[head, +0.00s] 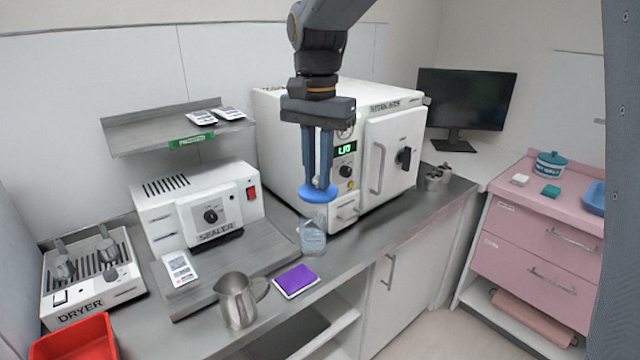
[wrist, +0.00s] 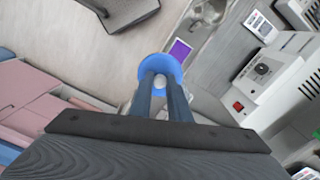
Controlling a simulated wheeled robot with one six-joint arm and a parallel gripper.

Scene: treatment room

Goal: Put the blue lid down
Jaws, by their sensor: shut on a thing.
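The blue lid (head: 318,194) is a round disc held level at the tips of my gripper (head: 318,182). My gripper points straight down and is shut on the lid. The lid is in the air above a clear glass jar (head: 312,238) on the steel counter (head: 375,236), with a gap between them. In the wrist view the lid (wrist: 160,66) shows around the fingertips, with a pale knob between them. The jar is mostly hidden behind the lid and fingers there.
A purple pad (head: 296,280) and a steel pitcher (head: 238,300) stand near the jar. The steriliser (head: 384,150) is close behind my gripper, the sealer (head: 200,208) to the left. A red tray (head: 76,340) is at front left. Counter right of the jar is clear.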

